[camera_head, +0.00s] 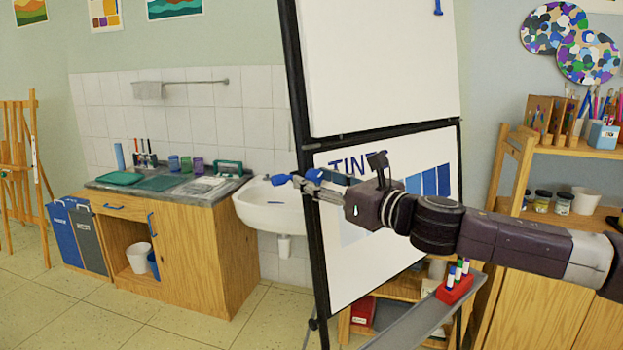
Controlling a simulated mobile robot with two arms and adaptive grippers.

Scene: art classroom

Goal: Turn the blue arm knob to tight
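A blue knob-like piece (280,179) shows just left of the flip chart's dark left post, in front of the sink. Another blue piece shows just right of it, partly behind my gripper. I cannot tell which of them is the arm knob, nor its setting. My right gripper (300,183) reaches in from the right across the flip chart. Its thin fingers point left, with the tips close to the blue pieces. Whether they touch, and how far apart the fingers are, is too small to tell. My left gripper is not in view.
The flip chart (380,60) stands in the middle, with a grey tray (420,325) low in front and a red marker holder (455,289). The white sink (268,213) and wooden cabinet (185,240) are behind left. A wooden shelf (590,150) stands right. Floor at left front is clear.

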